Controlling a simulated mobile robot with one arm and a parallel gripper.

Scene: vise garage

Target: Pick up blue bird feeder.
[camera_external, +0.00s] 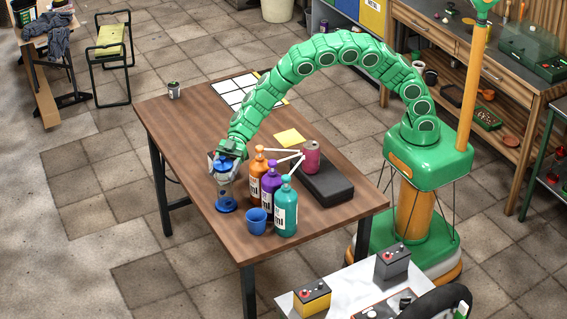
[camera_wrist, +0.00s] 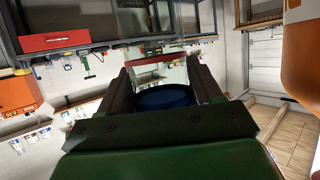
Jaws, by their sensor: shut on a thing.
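The blue bird feeder (camera_external: 226,188) has a blue top, a clear grey middle and a round blue base. It is upright at the left front part of the wooden table, beside the bottles. My gripper (camera_external: 227,160) is shut on its upper part, coming from above and behind. I cannot tell whether its base touches the table.
An orange (camera_external: 257,178), a purple (camera_external: 270,184) and a teal bottle (camera_external: 285,212) stand close on the right. A blue cup (camera_external: 257,221) is near the front edge.

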